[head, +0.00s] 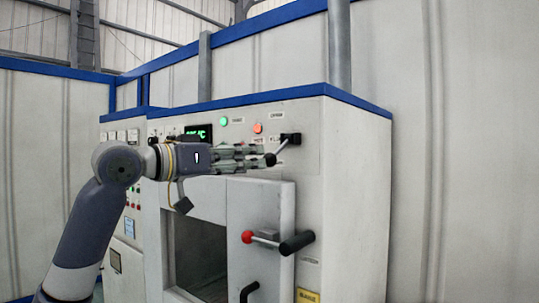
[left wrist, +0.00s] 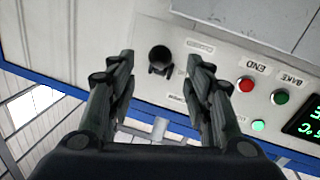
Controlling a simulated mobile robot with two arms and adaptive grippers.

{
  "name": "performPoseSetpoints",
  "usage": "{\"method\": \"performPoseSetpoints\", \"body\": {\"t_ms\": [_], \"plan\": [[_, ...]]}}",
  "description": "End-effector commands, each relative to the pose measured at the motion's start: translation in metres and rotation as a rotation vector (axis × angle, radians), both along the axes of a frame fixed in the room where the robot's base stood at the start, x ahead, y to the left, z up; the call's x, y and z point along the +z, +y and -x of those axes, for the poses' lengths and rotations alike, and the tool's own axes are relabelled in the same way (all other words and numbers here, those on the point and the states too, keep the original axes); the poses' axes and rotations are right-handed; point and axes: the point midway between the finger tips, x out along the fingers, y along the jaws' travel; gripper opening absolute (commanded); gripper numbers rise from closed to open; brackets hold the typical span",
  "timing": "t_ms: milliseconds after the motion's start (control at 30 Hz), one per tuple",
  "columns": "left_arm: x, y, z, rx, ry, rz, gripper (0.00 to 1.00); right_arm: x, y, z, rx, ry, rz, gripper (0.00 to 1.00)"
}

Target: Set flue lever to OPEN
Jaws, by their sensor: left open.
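The flue lever (head: 281,147) is on the upper right of the furnace front in the head view. Its thin metal rod slopes from a black mount (head: 291,139) down and left to a black ball knob (head: 270,159). My left gripper (head: 260,158) reaches in from the left with its fingertips at the knob. In the left wrist view the knob (left wrist: 160,55) shows between the two open fingers (left wrist: 160,62), with a gap on each side. The knob hides most of the rod there. A label beside the lever is partly covered. My right gripper is not in view.
Below is a furnace door (head: 261,205) with a red-knobbed handle (head: 248,237) and a black grip (head: 297,243). Green (head: 223,121) and red (head: 257,128) buttons and a lit display (head: 197,133) sit near my left arm. Grey pipes rise behind the cabinet.

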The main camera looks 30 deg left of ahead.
Motion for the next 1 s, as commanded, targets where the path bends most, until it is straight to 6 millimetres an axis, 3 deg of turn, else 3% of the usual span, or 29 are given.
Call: {"method": "performPoseSetpoints", "body": {"t_ms": [133, 300, 500, 733, 933, 1000], "plan": [[0.003, -0.009, -0.029, -0.003, 0.004, 0.002, 0.46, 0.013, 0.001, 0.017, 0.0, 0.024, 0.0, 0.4], [0.002, -0.015, -0.051, -0.001, 0.002, 0.001, 0.46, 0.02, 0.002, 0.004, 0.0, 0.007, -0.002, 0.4], [0.0, -0.017, -0.062, 0.0, 0.001, 0.0, 0.46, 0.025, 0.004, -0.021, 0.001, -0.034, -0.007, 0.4], [0.0, -0.017, -0.062, 0.001, 0.001, 0.0, 0.46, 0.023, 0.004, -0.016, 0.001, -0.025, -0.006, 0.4], [0.0, -0.017, -0.062, 0.001, 0.001, 0.0, 0.03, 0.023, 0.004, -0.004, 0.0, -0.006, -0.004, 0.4], [0.0, -0.017, -0.062, 0.001, 0.001, 0.0, 0.0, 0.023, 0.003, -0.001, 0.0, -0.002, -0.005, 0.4]]}}
